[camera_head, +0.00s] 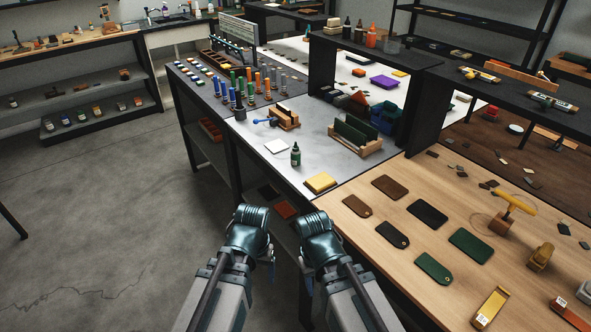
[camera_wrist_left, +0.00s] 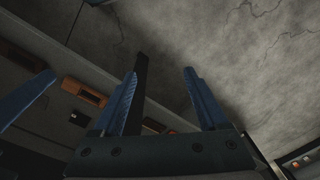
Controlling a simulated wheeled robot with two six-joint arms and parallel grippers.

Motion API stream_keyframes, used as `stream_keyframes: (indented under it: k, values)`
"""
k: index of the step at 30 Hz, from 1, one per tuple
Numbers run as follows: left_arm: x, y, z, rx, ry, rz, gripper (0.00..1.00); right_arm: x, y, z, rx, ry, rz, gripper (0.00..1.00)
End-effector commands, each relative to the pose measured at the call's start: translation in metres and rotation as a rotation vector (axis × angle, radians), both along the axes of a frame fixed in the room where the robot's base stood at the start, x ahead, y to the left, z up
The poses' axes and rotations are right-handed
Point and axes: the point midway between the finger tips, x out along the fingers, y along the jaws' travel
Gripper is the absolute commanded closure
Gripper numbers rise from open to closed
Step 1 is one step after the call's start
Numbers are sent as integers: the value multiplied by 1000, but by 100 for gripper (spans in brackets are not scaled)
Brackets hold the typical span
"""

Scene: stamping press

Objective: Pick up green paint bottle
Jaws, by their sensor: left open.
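A small dark green bottle (camera_head: 295,156) stands upright on the grey tabletop, near its left front part. It is the likely green paint bottle; its label is too small to read. My left gripper (camera_head: 271,268) hangs low in front of the bench, well below and nearer than the bottle. In the left wrist view its two blue fingers (camera_wrist_left: 162,82) are apart with nothing between them. My right gripper (camera_head: 307,284) hangs beside it, mostly hidden by its own arm. The bottle does not show in the left wrist view.
A wooden rack (camera_head: 357,136) with dark green boards stands to the right. The wooden worktop (camera_head: 385,235) holds leather pieces and tools.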

Motion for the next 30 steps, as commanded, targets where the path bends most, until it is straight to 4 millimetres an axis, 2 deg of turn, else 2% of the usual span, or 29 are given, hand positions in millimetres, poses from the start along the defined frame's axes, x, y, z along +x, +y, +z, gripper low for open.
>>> stream_keyframes:
  k: [1,6,11,14,17,22,26,30]
  values:
    - [7,9,-33,-19,-13,40,24,0,0,-33,0,0,0,50]
    - [28,23,-70,-110,-60,181,24,0,0,-71,0,0,0,50]
    - [59,18,-94,-300,-125,414,24,0,0,-103,0,0,1,50]
    - [83,1,-83,-476,-151,607,24,0,0,-106,0,0,1,50]
    - [106,-17,-64,-666,-148,803,24,0,0,-106,0,0,1,50]
    - [150,-42,-13,-1052,-49,1191,24,0,0,-105,0,0,1,50]
    - [185,-43,37,-1387,142,1521,24,0,0,-105,0,0,0,50]
    - [212,-30,80,-1673,407,1788,24,0,0,-105,0,0,1,50]
